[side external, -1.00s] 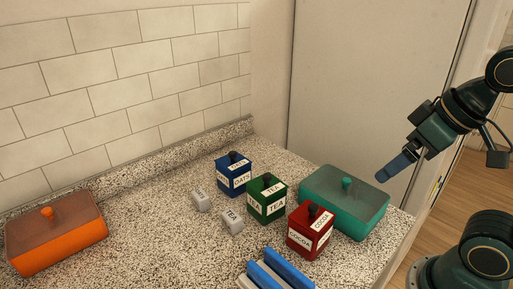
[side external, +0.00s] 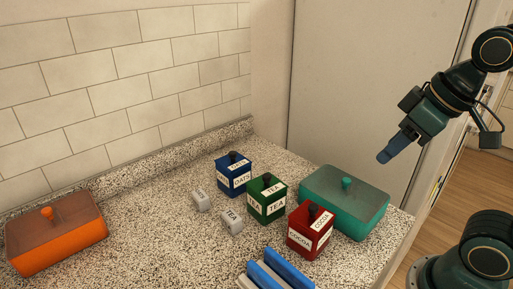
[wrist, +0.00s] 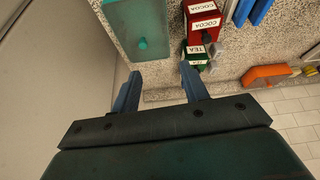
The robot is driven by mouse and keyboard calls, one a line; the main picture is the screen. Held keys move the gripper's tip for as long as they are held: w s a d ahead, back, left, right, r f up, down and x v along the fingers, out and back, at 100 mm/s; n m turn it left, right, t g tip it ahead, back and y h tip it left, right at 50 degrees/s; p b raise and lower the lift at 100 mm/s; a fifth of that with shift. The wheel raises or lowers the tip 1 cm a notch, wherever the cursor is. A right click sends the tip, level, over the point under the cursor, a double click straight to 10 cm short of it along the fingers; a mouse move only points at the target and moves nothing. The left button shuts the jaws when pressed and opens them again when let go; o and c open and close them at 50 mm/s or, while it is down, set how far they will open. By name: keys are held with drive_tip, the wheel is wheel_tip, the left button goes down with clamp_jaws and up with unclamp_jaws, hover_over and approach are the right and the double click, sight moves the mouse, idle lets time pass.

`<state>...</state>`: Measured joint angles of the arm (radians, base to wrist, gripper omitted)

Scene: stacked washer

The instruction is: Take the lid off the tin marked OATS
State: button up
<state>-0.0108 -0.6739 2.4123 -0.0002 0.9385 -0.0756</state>
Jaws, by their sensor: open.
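The blue tin marked OATS (side external: 234,178) stands on the speckled counter with its lid on; a dark knob (side external: 233,156) tops the lid. In the wrist view I cannot make it out clearly. My gripper (side external: 386,157) is high at the right, beyond the teal box and well away from the tin. In the wrist view its two blue fingers (wrist: 160,78) are apart with nothing between them.
The green TEA tin (side external: 267,200) and red COCOA tin (side external: 311,232) stand to the right of the blue tin. A teal lidded box (side external: 345,205) is at the right. Small grey blocks (side external: 202,200), blue rails (side external: 280,268) and an orange box (side external: 58,240) also stand there. The left-middle counter is clear.

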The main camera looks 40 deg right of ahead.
drive_tip(key=w+a+r+n+g, duration=0.1)
drive_tip(key=w+r+n, duration=0.35)
drive_tip(key=w, duration=0.35)
drive_tip(key=n+g, duration=0.4)
drive_tip(key=n, duration=0.8)
hover_over(233, 152)
wheel_tip(233, 152, down, 3)
drive_tip(key=shift+a, duration=0.15)
drive_tip(key=shift+f, duration=4.3)
drive_tip(key=shift+f, duration=2.6)
